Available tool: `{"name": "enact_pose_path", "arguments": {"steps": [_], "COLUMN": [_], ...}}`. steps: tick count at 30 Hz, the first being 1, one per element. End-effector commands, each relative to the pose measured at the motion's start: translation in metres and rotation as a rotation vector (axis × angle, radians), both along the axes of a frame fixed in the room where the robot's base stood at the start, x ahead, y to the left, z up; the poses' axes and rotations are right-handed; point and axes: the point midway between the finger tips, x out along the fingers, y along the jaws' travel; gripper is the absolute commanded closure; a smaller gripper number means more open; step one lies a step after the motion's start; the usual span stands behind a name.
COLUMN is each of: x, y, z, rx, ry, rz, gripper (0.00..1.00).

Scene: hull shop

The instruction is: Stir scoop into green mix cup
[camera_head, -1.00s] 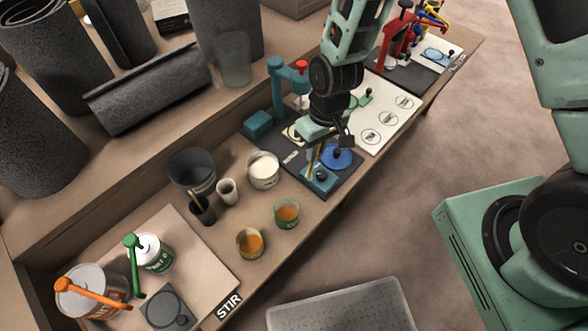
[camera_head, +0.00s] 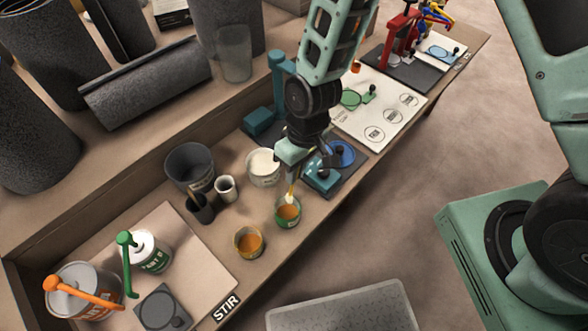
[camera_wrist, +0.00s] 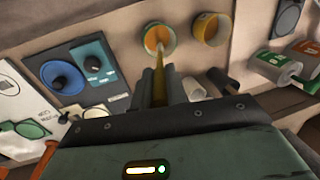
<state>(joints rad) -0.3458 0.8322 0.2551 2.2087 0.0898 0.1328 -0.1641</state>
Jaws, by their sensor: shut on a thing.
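The green mix cup (camera_head: 289,220) stands on the bench with orange contents, and it also shows in the wrist view (camera_wrist: 158,49). My gripper (camera_head: 295,172) is shut on a thin yellow stick (camera_head: 292,188), which points down from the jaws. The stick also shows in the wrist view (camera_wrist: 159,78), its far end overlapping the cup's mouth. The lower end looks to be at or inside the cup; its exact depth is unclear. A small pale patch shows near the stick's end. No separate scoop can be made out.
A second orange-filled cup (camera_head: 248,244) stands close by at the left. A white-topped tub (camera_head: 263,168), a small pale cup (camera_head: 226,189) and a dark bucket (camera_head: 189,168) stand behind. A teal block (camera_head: 322,179) is right of the cup. Bare bench lies around the cups.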

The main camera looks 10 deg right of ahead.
Motion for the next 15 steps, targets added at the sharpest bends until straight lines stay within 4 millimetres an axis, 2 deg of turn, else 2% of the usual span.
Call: {"name": "enact_pose_path", "arguments": {"steps": [1,15], "x": [0.001,-0.001], "y": [-0.001,0.001], "z": [-0.007,-0.042], "rx": [0.0,-0.001], "ry": [0.0,0.001], "rz": [-0.001,0.0], "gripper": [1.0,1.0]}}
